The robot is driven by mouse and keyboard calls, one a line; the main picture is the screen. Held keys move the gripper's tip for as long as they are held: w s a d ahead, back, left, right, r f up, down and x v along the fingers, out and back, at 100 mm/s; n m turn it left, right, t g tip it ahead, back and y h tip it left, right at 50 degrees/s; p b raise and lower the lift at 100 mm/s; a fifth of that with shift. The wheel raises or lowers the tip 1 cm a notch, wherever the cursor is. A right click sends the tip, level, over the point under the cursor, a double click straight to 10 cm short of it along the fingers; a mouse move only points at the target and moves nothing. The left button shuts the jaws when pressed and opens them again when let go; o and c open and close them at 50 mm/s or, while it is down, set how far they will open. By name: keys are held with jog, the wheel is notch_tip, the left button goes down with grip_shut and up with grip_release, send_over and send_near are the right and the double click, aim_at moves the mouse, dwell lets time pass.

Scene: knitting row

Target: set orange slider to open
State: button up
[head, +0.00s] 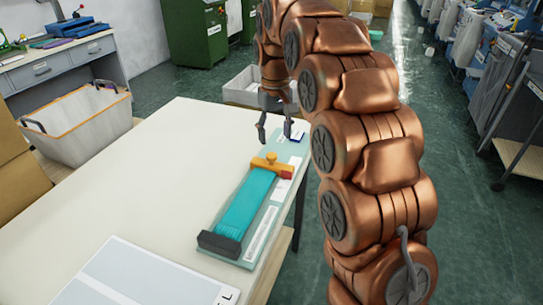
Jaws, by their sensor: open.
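The orange slider (270,165) is a small yellow-orange knob piece on a panel (263,226) lying on the white table. It sits at the far end of a teal strip (245,200), with a black block (219,244) at the near end. A small red-orange part shows at the slider's right side. White labels lie along the panel's right side; their text is too small to read. My gripper (276,134) is open and empty, pointing down above the far end of the panel, just beyond the slider and apart from it.
The white table (150,170) is mostly clear left of the panel. A white sheet or board (135,280) lies at its front edge. A white basket (80,125) stands beyond the left edge. A pale bin (243,88) stands on the floor behind. Machines line the right.

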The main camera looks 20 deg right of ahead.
aim_at(272, 155)
jog(key=w, duration=0.1)
jog(key=w+f, duration=0.1)
jog(key=w, duration=0.1)
jog(key=shift+w+f, duration=0.2)
jog(key=shift+f, duration=3.85)
grip_shut()
